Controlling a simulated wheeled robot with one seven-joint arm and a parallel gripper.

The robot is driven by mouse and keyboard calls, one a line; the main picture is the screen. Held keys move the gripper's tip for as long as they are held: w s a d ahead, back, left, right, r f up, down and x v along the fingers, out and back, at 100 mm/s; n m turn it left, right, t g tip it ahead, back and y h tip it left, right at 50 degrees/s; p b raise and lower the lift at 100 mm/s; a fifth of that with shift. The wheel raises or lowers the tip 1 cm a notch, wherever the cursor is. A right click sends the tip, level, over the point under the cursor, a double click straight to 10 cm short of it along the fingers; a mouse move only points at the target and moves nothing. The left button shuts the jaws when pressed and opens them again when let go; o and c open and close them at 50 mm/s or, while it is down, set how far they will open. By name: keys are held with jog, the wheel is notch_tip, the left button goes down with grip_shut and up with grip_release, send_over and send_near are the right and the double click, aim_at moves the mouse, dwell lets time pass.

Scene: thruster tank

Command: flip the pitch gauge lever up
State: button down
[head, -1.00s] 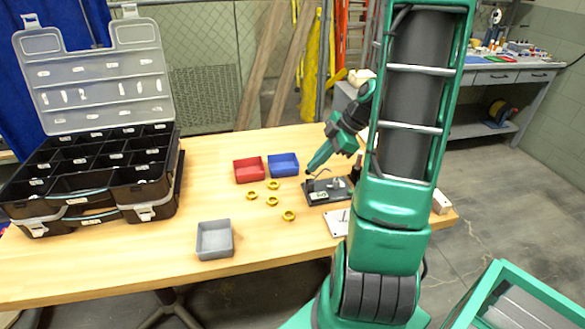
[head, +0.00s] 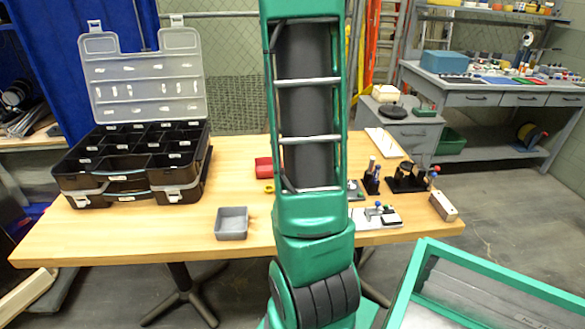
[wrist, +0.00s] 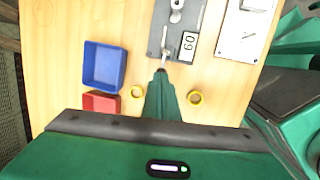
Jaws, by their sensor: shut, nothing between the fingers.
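The pitch gauge is a dark grey plate (wrist: 157,36) at the top of the wrist view, with silver metal parts and a white label (wrist: 189,42) with dark digits. A thin silver lever (wrist: 164,56) points toward my gripper. My gripper (wrist: 161,74) is shut and empty, its tip close to the lever's near end at the plate's edge. I cannot tell whether they touch. In the head view my own arm hides the gripper and most of the gauge; only a dark corner of the plate (head: 356,191) shows.
A white plate (wrist: 246,35) sits beside the gauge. A grey bin (head: 231,224) and a black organizer case (head: 130,165) stand to the left on the wooden table (head: 110,235).

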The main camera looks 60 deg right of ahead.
jog(key=shift+s+d, duration=0.25)
jog(key=shift+a+r, duration=0.1)
jog(key=shift+r, duration=0.75)
jog(key=shift+w, duration=0.1)
jog(key=w+a+r, duration=0.3)
jog(key=a+r, duration=0.3)
jog(key=r, duration=0.6)
jog(key=shift+r, duration=0.1)
